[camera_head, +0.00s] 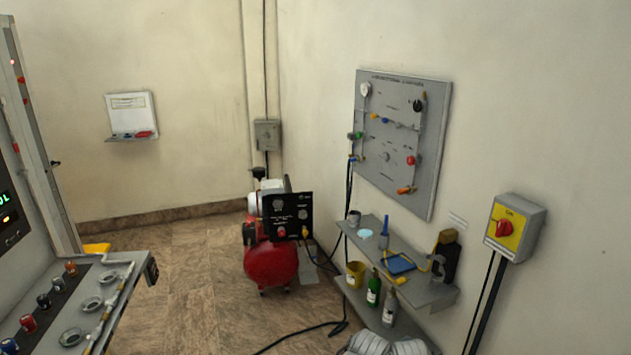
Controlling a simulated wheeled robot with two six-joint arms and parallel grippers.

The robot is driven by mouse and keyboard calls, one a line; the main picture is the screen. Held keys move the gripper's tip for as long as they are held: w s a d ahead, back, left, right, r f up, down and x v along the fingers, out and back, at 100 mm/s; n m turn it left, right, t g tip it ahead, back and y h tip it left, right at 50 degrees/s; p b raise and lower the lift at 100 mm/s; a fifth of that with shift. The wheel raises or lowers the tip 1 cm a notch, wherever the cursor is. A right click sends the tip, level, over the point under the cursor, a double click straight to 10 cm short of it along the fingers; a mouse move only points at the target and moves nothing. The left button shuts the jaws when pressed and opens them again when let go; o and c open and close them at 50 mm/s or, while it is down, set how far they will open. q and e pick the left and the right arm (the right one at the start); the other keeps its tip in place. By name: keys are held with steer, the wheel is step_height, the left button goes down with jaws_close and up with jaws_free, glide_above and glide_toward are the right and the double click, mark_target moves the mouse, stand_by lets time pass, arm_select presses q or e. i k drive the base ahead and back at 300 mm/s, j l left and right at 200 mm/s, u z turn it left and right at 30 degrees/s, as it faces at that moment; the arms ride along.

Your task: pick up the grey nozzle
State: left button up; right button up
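I cannot make out the grey nozzle for certain. A small grey cylindrical piece (354,217) stands at the far left end of the upper wall shelf (436,294); it is too small to tell whether it is the nozzle. Other small pieces lie on the grey panel (118,325) at lower left, among them a long thin rod (109,312) with a yellowish end. Neither of my grippers shows in the head view.
A red compressor (271,264) stands on the floor near the corner. The shelf also holds a blue-and-yellow item (400,264) and a black box (446,261). Bottles (373,290) stand below. Black cables (318,329) cross the floor. Floor left of the compressor is clear.

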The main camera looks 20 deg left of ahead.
mark_target(58, 284)
steer(key=i+u, duration=0.25)
steer(key=u, duration=0.15)
steer(key=i+u, duration=0.2)
steer(key=u, duration=0.15)
steer(key=i+l+u, duration=0.15)
steer(key=u, duration=0.25)
steer(key=i+l+u, duration=0.2)
steer(key=u, duration=0.15)
steer(key=i+l+u, duration=0.2)
steer(key=u, duration=0.2)
steer(key=i+l+u, duration=0.65)
steer(key=u, duration=0.15)
steer(key=i+l+u, duration=0.15)
steer(key=l+u, duration=0.25)
steer(key=l, duration=0.15)
